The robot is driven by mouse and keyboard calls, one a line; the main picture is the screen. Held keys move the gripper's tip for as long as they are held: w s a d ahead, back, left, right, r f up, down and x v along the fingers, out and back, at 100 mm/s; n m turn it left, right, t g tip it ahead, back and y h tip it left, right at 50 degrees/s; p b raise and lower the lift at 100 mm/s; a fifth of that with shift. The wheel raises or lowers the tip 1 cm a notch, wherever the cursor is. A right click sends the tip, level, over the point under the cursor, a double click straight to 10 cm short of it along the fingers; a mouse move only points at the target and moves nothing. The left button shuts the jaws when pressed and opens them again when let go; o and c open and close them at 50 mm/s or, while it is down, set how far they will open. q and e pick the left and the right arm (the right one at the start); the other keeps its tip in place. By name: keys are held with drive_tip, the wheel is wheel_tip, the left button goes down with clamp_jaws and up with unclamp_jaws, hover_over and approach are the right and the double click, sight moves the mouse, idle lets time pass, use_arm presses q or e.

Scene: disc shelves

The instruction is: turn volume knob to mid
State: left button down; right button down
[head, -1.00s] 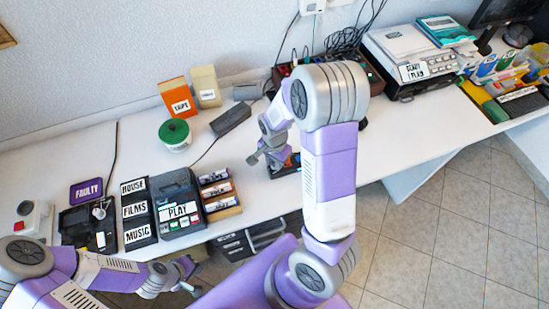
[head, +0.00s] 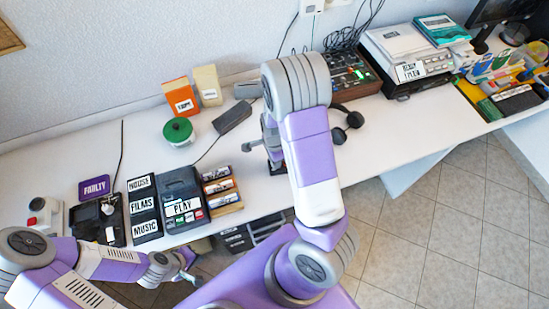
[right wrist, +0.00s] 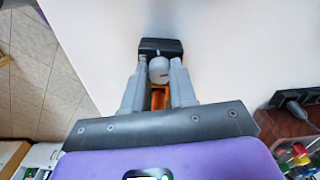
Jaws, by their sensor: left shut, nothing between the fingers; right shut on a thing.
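A small dark box (right wrist: 150,44) with an orange patch stands on the white desk in the right wrist view. A round light grey knob (right wrist: 158,68) sits on it. My right gripper (right wrist: 158,82) has its fingers on either side of the knob and is shut on it. In the head view my right arm hides most of this box and gripper. No scale or pointer on the knob can be read. My left gripper (head: 188,276) is shut and empty in front of the desk's near edge, below the PLAY machine (head: 183,202).
A mixer with knobs (head: 352,72) and black headphones (head: 347,124) lie right of my right arm. A disc rack (head: 222,189), a green-lidded pot (head: 178,132) and a dark bar-shaped object (head: 233,117) are left of it. The desk (head: 130,152) has bare patches between them.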

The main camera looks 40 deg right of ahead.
idle(0.9)
drive_tip(key=c, duration=1.2)
unclamp_jaws()
drive_tip(key=shift+o, duration=0.2)
wheel_tip(320, 180, up, 8)
drive_tip(key=p, duration=0.3)
drive_tip(key=shift+f, duration=0.2)
